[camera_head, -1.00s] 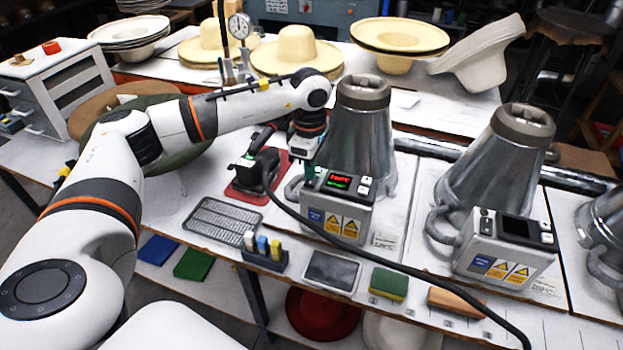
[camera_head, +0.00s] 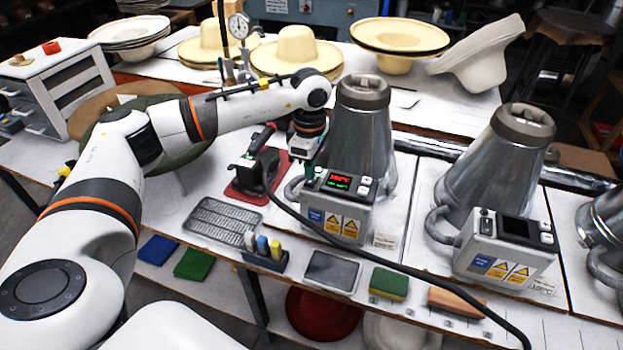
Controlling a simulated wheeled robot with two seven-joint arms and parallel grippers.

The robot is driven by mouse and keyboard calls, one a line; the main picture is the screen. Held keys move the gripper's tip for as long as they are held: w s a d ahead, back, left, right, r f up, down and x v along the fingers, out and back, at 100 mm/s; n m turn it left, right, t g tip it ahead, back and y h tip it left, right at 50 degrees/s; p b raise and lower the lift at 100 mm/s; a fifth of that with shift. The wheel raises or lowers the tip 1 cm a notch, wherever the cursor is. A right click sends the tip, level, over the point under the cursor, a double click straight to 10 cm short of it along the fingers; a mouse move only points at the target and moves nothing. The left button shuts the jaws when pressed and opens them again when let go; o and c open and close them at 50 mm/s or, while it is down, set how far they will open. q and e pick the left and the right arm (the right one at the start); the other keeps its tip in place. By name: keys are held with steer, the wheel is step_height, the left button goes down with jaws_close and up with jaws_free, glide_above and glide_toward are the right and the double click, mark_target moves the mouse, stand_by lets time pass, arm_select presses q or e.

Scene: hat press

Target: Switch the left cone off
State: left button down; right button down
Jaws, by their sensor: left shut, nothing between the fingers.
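The left cone (camera_head: 358,130) is a grey metal cone standing upright on the bench. Its control box (camera_head: 338,208) sits in front of it, with a lit display (camera_head: 339,181) showing red and green digits. Small light buttons are right of the display, and a dark switch is at its left. My left gripper (camera_head: 305,168) points down just above the left end of the control box. It is shut with nothing in it. Its fingertips are small and dark here, and I cannot tell whether they touch the box. My right gripper is not in view.
A second cone (camera_head: 499,165) with a dark display stands to the right. An iron (camera_head: 258,165) on a red pad is left of the gripper, and its black cable runs across the bench front. A metal grid (camera_head: 224,220) and a sponge (camera_head: 388,284) lie near the front edge.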

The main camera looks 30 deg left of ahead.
mark_target(310, 183)
arm_select(q)
steer(key=shift+f+b, duration=0.7)
steer(key=shift+f, duration=0.2)
stand_by(0.6)
steer(key=shift+r, duration=0.1)
steer(key=shift+r+p, duration=2.15)
steer(key=shift+r, duration=1.3)
